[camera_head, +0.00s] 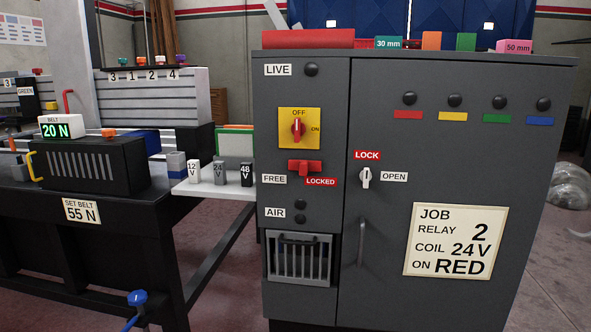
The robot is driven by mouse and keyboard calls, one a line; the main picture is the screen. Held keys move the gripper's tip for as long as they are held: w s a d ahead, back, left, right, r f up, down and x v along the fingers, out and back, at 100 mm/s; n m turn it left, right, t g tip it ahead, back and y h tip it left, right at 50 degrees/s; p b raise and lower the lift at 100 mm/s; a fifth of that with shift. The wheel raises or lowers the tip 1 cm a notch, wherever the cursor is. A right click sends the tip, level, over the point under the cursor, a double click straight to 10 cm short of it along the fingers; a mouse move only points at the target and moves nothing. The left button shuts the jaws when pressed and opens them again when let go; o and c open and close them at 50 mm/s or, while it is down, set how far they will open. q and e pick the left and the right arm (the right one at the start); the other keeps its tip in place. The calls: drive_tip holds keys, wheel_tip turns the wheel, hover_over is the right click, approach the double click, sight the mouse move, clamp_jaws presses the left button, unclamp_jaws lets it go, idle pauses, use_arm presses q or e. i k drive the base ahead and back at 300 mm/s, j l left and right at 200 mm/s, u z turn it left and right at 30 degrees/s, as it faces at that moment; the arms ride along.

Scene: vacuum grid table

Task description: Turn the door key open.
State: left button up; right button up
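The door key (366,178) is a small pale key on the left part of the grey cabinet door (440,165). Its grip stands upright, below the red LOCK label (367,155) and left of the white OPEN label (394,176). The cabinet door looks closed, with a vertical bar handle (362,243) below the key. Neither of my grippers is in view, and nothing touches the key.
Left of the door are a red rotary switch (298,128) at OFF and a red latch (304,167) by FREE and LOCKED labels. A white shelf (214,191) with small blocks adjoins the cabinet. A dark bench (100,240) stands left. Floor shows right of the cabinet.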

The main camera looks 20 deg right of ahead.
sight(364, 175)
drive_tip(key=z, duration=1.6)
